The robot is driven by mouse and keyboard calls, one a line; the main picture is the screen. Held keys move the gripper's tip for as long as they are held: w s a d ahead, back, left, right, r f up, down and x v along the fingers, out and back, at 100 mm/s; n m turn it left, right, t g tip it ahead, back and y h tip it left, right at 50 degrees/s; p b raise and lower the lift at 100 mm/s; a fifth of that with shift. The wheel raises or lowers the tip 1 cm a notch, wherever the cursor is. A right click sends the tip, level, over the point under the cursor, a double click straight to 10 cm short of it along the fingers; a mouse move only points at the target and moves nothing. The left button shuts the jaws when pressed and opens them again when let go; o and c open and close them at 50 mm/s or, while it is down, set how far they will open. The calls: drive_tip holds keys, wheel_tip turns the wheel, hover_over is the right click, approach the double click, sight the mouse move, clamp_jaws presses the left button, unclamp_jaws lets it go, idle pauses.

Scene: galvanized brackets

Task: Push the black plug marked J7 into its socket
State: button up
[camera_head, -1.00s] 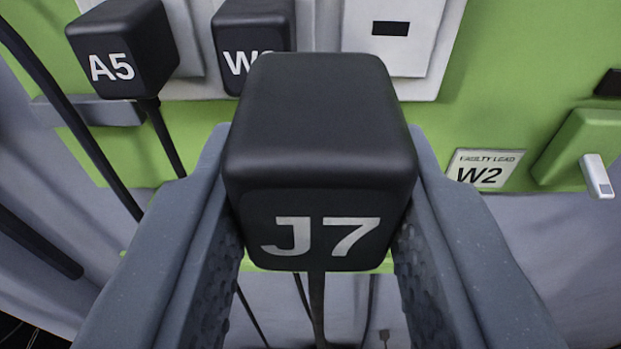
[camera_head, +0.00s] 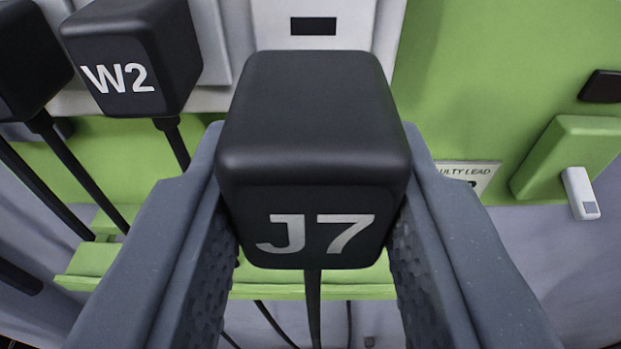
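The black plug marked J7 (camera_head: 312,150) is held between the two grey fingers of my gripper (camera_head: 312,215), label facing the camera. Its cable hangs down below it. Above and beyond it, a light grey socket plate (camera_head: 365,30) with a dark rectangular slot (camera_head: 313,26) shows on the panel. The J7 plug stands in front of the lower part of this plate and hides it. Whether plug and plate touch cannot be told from this view.
A black plug marked W2 (camera_head: 135,55) sits on the panel to the left, with another black plug (camera_head: 28,60) beyond it.

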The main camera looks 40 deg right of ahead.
drive_tip(key=shift+r+p+x, duration=0.2)
drive_tip(key=shift+p+x, duration=0.35)
drive_tip(key=shift+x, duration=0.65)
drive_tip(key=shift+r+p+x, duration=0.15)
drive_tip(key=shift+p+x, duration=0.4)
drive_tip(key=shift+x, duration=0.65)
drive_tip(key=shift+w+d+r+p, duration=0.15)
drive_tip(key=shift+w+d+p, duration=0.2)
drive_tip(key=shift+w+p, duration=0.2)
idle(0.8)
drive_tip(key=o, duration=1)
drive_tip(key=shift+s, duration=0.1)
drive_tip(key=b+v, duration=0.3)
drive_tip(key=v, duration=1)
drive_tip(key=shift+s+a+b, duration=0.2)
drive_tip(key=shift+b, duration=0.2)
